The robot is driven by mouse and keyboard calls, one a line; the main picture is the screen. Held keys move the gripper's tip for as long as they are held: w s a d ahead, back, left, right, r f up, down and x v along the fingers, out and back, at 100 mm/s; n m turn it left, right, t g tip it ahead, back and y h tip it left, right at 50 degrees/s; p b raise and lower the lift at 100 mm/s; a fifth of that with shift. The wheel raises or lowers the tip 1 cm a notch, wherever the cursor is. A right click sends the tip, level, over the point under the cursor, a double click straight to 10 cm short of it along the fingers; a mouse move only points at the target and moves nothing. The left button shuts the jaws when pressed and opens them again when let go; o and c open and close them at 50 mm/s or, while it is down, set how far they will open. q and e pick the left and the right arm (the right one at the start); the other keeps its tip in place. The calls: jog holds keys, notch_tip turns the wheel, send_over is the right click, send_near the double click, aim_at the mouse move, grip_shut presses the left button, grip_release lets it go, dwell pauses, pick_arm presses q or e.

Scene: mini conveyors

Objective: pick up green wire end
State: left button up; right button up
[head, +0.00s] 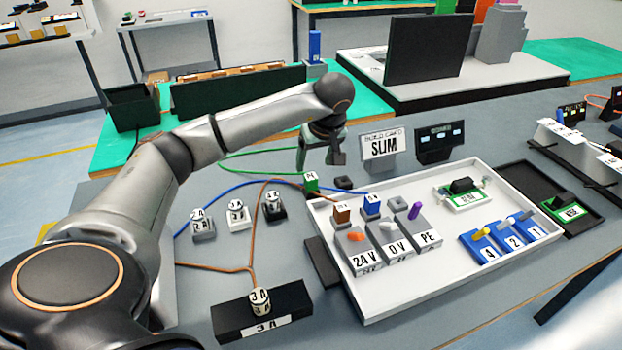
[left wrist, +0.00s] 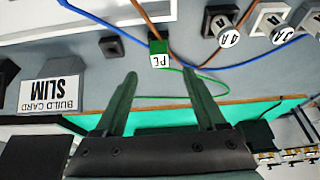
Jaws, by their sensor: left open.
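The green wire end is a small green block (head: 311,182) with a white PE label, near the tray's back left corner. The green wire (head: 245,156) curves away behind it to the left. In the left wrist view the green wire end (left wrist: 158,47) lies just beyond the fingertips, roughly centred between them. My left gripper (head: 337,160) is open and empty, above and slightly right of the green wire end in the head view. Its two fingers (left wrist: 160,76) are spread apart and do not touch the block. My right gripper is not in view.
Blue (head: 250,185) and brown (head: 258,225) wires run close by the green one. A white tray (head: 400,290) holds terminals marked 24V, 0V and PE. A small dark block (head: 344,182) and the SLIM card (head: 382,146) stand near the gripper. Labelled plugs stand left.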

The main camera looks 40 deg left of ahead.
aim_at(311, 176)
pick_arm(q)
jog(key=x, duration=0.8)
jog(key=shift+r, duration=0.1)
grip_shut()
dwell(0.4)
